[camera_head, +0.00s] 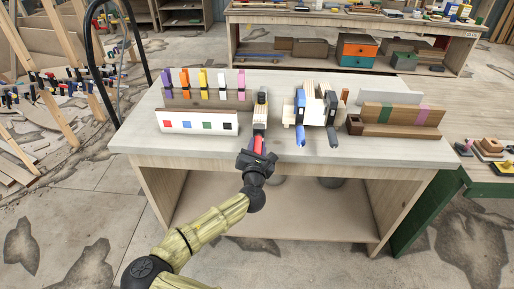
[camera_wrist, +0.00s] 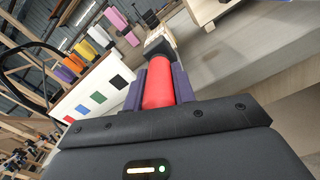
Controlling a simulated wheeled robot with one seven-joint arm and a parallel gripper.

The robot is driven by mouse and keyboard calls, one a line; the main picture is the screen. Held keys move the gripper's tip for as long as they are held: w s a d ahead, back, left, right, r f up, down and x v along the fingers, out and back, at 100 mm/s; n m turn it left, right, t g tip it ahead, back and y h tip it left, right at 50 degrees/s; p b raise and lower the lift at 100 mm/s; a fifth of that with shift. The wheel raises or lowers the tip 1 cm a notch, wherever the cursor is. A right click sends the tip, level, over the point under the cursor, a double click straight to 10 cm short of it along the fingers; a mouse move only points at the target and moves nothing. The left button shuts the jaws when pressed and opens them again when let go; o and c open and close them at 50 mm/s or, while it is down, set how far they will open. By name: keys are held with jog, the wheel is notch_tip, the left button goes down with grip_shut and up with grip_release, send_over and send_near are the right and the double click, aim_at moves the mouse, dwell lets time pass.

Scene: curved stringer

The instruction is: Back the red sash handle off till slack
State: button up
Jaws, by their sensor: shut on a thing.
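The red sash handle (camera_wrist: 158,84) sits between the two dark purple-grey fingers of my gripper (camera_wrist: 158,88) in the wrist view. The gripper is shut on it. In the head view a small part of the red handle (camera_head: 259,143) shows just beyond my gripper (camera_head: 257,156), at the front edge of the workbench (camera_head: 300,156). The handle belongs to a clamp (camera_head: 261,108) that stands against a light wooden piece on the bench. My gripper hides much of the handle in the head view. I cannot tell how tight the clamp is.
A white board with coloured squares (camera_head: 197,122) and a row of coloured clamps (camera_head: 203,80) stand to the left. The bench front left is clear.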

jog(key=shift+f+n, duration=0.15)
jog(key=shift+n, duration=1.05)
jog(key=o, duration=1)
jog(key=shift+s, duration=0.15)
jog(key=s, duration=1.7)
jog(key=shift+a+p, duration=0.3)
jog(key=shift+p, duration=0.15)
